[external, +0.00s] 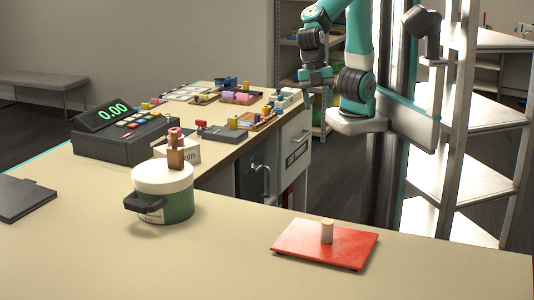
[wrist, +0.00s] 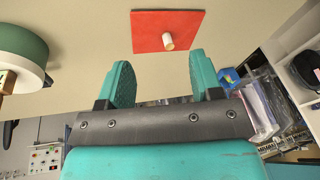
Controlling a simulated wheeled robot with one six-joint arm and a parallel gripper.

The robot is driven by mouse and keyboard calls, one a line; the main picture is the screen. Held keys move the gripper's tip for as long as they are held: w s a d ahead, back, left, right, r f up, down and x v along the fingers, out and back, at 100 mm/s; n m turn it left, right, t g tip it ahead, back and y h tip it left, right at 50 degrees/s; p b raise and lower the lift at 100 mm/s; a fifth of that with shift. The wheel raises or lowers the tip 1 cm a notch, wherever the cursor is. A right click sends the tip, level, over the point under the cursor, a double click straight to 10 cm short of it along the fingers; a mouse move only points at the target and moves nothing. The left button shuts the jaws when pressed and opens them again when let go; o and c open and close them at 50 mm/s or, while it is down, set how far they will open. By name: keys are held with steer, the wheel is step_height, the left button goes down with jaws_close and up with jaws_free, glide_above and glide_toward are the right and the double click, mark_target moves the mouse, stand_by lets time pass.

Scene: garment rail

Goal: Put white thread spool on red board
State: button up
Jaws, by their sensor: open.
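The white thread spool (external: 327,231), a small white cylinder with a tan top, stands upright on the red board (external: 296,240) near the front right of the table. In the wrist view the spool (wrist: 168,41) and the board (wrist: 145,32) lie beyond my fingertips. My gripper (wrist: 160,72) has two teal fingers spread wide with nothing between them. It is apart from the spool and the board. In the external view the fingers cannot be made out clearly; my arm is raised behind the table.
A green pot with a white lid (external: 176,205) stands left of the board, with a brown block on it. A cash register (external: 125,135) and several small coloured items are farther back. A dark flat plate (external: 22,198) lies at far left. The table around the board is clear.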

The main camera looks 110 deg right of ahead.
steer(key=s+d+m, duration=0.3)
steer(key=s+m, duration=0.2)
steer(key=s, duration=0.1)
steer(key=shift+d+r+y, duration=0.15)
steer(key=shift+d+y, duration=0.1)
steer(key=shift+y, duration=0.15)
step_height(320, 180, down, 2)
steer(key=shift+f+b, duration=0.2)
steer(key=shift+b, duration=1)
steer(key=shift+w, duration=0.1)
